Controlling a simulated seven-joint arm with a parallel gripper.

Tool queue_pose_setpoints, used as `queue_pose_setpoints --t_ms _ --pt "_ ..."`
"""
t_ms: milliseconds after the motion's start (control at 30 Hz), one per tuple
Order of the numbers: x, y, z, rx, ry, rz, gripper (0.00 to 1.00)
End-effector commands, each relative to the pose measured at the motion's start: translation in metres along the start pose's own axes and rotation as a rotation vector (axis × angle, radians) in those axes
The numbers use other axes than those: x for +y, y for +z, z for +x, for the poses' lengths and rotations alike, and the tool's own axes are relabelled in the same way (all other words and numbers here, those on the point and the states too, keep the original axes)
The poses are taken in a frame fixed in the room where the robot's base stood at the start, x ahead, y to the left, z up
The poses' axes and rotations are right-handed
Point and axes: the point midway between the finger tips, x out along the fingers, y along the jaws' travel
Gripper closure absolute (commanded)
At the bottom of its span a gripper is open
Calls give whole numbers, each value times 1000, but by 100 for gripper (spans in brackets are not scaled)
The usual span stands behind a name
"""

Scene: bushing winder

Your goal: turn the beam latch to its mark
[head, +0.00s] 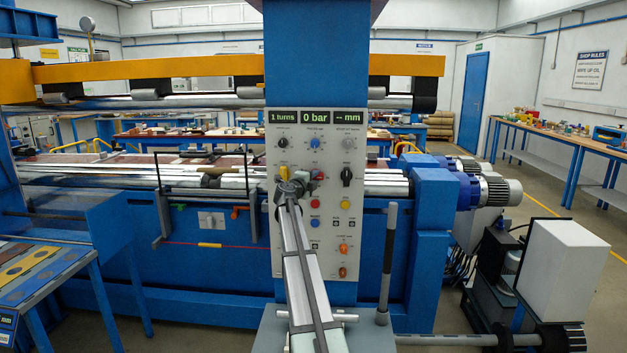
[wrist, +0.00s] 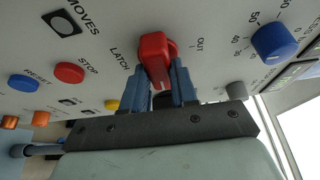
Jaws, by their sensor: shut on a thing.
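The red latch knob (wrist: 154,50) sits on the light panel in the wrist view, with the word LATCH on its left and OUT with a tick on its right. My gripper (wrist: 163,84) has its two blue fingers shut on the knob from either side. The direction of the knob's pointer against its marks is hard to tell.
A blue dial (wrist: 275,42) lies right of the knob in the wrist view. A red STOP button (wrist: 69,72) and a blue RESET button (wrist: 23,84) lie left. In the head view, displays (head: 316,117) top the panel. A grey upright lever (head: 388,260) stands to its right.

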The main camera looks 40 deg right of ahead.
Motion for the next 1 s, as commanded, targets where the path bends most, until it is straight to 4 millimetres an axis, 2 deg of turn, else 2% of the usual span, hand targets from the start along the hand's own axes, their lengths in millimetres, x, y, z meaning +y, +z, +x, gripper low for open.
queue_pose_setpoints --t_ms 67,100,333,667,767,1000 --pt "0 -1 1 3 0 4 100" --pt "0 -1 1 3 0 3 69" --pt "0 -1 0 1 0 2 47" --pt "0 -1 -4 0 0 1 47" --pt "0 -2 -15 1 0 1 47" --pt "1 -2 -59 -1 0 1 47"
